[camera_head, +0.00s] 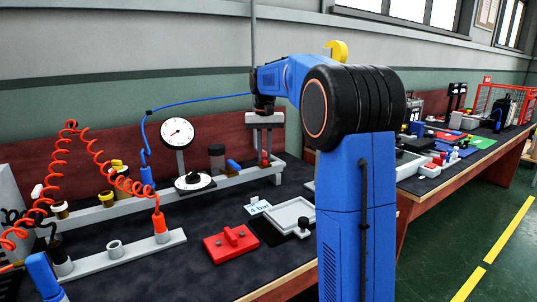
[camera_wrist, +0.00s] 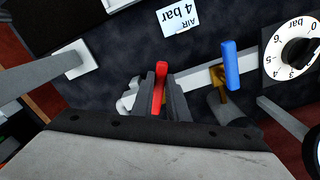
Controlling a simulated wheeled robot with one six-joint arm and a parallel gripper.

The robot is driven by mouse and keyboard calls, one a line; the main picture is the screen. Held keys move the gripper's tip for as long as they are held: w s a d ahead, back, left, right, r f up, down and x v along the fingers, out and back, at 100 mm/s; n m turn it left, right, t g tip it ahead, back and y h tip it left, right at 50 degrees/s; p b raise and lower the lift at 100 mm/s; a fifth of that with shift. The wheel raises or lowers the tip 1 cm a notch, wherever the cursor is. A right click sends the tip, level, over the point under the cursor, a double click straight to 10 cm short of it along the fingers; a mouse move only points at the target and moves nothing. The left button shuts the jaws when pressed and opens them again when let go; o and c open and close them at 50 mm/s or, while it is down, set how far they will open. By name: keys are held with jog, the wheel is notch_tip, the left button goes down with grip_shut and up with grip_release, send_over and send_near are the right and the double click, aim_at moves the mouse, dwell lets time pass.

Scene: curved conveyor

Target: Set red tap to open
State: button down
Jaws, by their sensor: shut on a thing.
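The red tap (camera_wrist: 159,88) has a lever handle that stands between my gripper's two dark fingers in the wrist view. My gripper (camera_wrist: 161,98) is shut on this handle. In the head view my gripper (camera_head: 264,150) points down over the right end of the grey rail (camera_head: 218,186), and a little of the red tap (camera_head: 264,158) shows between its fingers. In the wrist view the handle lies along the picture's vertical, across the rail. The tap's body is mostly hidden by the fingers.
A blue tap (camera_head: 233,166) stands on the rail to the left, close to my gripper. Further left are a dial regulator (camera_head: 194,181) and a round gauge (camera_head: 177,132). A red block (camera_head: 231,244) and a grey tray (camera_head: 289,215) lie in front. A "4 bar" card (camera_head: 258,208) lies between.

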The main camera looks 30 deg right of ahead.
jog(key=w+a+m, duration=0.1)
jog(key=m, duration=0.2)
jog(key=w+a+m, duration=0.1)
jog(key=m, duration=0.2)
jog(key=w+a+m, duration=0.1)
jog(key=m, duration=0.2)
jog(key=shift+w+m, duration=0.35)
jog(key=shift+m, duration=0.05)
jog(key=shift+w+m, duration=0.55)
jog(key=shift+m, duration=0.65)
jog(key=c, duration=1.7)
grip_release()
jog(key=shift+r, duration=0.1)
notch_tip(320, 180, up, 17)
jog(key=shift+r, duration=0.15)
